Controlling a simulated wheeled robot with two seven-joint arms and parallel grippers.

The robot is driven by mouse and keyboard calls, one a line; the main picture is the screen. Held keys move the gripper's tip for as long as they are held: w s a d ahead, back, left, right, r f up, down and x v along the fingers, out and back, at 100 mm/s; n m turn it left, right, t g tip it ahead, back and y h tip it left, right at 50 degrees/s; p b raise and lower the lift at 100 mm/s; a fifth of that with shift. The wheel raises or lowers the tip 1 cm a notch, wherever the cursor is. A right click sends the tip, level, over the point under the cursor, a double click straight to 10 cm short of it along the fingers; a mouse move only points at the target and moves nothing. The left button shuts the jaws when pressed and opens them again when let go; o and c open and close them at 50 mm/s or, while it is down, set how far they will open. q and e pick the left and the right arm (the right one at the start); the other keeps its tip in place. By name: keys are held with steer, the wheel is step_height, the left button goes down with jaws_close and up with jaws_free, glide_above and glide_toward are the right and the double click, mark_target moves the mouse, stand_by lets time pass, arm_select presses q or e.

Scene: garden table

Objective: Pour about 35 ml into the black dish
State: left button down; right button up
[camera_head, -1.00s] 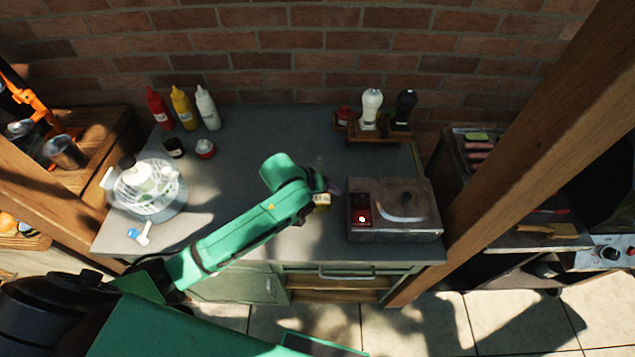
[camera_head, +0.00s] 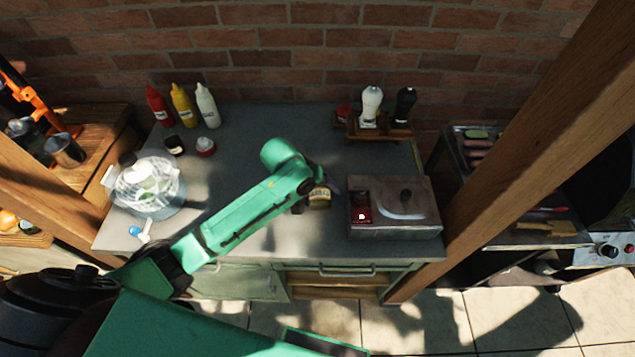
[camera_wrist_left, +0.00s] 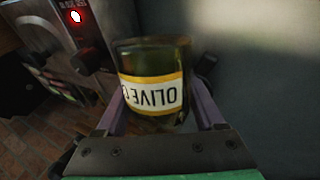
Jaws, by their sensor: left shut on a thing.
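A small jar with an "OLIVE" label (camera_wrist_left: 150,92) is between the fingers of my left gripper (camera_wrist_left: 160,108). The glass looks dark yellow-green; how full it is I cannot tell. In the head view the jar (camera_head: 320,197) is just left of the metal box, with the gripper mostly hidden behind my green arm. A small round black container (camera_head: 174,145), which seems to be the black dish, stands at the back left of the counter, well away from the jar. My right gripper is not in view.
A metal box with a red light (camera_head: 395,210) is close to the jar's right. Squeeze bottles (camera_head: 183,107) are behind, a salad spinner (camera_head: 150,190) at left, a wooden rack (camera_head: 380,130) at back right. The counter's middle is clear.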

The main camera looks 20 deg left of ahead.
arm_select(q)
steer(key=shift+f+g+h, duration=0.15)
steer(key=shift+g+h, duration=0.15)
steer(key=shift+g, duration=0.3)
steer(key=shift+s, duration=0.25)
stand_by(0.3)
steer(key=shift+s+d+f+n+g, duration=0.1)
steer(key=shift+n+g, duration=0.2)
steer(key=shift+g, duration=0.1)
stand_by(1.1)
steer(key=shift+t, duration=0.6)
steer(key=shift+r+m+t+y, duration=0.3)
steer(key=shift+m+t+y, duration=0.15)
steer(key=shift+t, duration=0.65)
steer(key=shift+w+f+t+b, duration=0.15)
steer(key=shift+w+t+b, duration=0.1)
steer(key=shift+t+b, duration=0.1)
steer(key=shift+s+r, duration=0.1)
steer(key=shift+r, duration=0.1)
steer(key=shift+w+f, duration=0.1)
steer(key=shift+w, duration=0.1)
